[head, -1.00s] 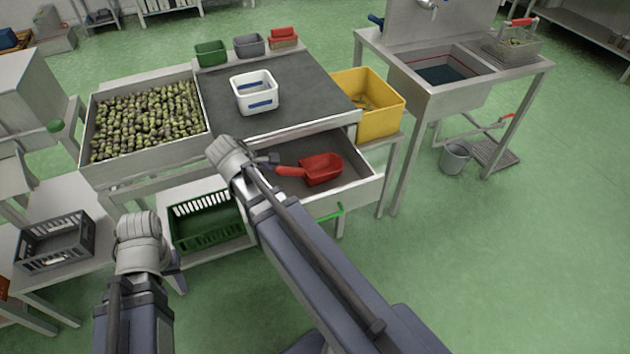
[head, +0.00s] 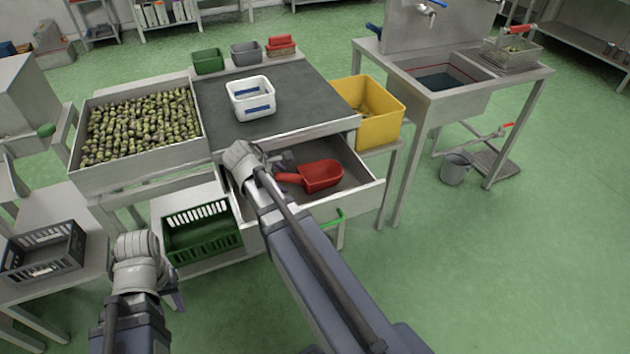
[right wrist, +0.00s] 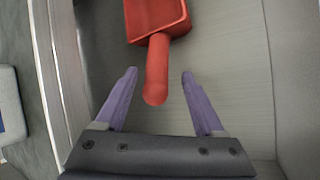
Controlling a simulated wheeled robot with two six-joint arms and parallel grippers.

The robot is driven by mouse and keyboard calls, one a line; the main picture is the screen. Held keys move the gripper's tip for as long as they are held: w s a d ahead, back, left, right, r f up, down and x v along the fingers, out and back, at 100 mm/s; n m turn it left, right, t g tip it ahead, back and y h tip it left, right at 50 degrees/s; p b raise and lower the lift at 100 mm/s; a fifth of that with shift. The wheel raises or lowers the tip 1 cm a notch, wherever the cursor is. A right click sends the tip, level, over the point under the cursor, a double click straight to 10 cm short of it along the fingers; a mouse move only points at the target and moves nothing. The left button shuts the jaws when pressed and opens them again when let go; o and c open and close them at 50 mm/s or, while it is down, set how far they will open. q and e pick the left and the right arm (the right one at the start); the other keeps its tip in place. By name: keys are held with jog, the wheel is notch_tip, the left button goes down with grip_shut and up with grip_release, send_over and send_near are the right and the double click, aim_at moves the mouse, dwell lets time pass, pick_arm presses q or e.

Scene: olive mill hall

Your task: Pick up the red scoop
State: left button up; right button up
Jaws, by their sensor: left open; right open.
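The red scoop (head: 320,176) lies in the open drawer (head: 358,196) under the grey worktop, its handle pointing left. It also shows in the right wrist view (right wrist: 157,60), with the handle end between and slightly beyond my open fingers. My right gripper (right wrist: 157,75) is open, with a purple finger on each side of the handle and nothing held. In the head view my right gripper (head: 280,165) is at the handle's left end, partly hidden by its own wrist. My left gripper (head: 178,295) is low at the left, away from the scoop, mostly hidden behind its wrist.
A white tub (head: 250,98) stands on the worktop (head: 300,92), with a tray of olives (head: 80,160) to its left. A yellow bin (head: 372,125) stands right of the worktop. A green crate (head: 203,245) sits below, left of the drawer. The drawer walls surround the scoop.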

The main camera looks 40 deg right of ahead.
jog(key=b+x, duration=0.3)
jog(key=x, duration=0.2)
jog(key=shift+w+d+b, duration=0.1)
jog(key=shift+b, duration=0.2)
jog(key=shift+r, duration=0.15)
jog(key=shift+c, duration=0.3)
grip_shut()
dwell(0.6)
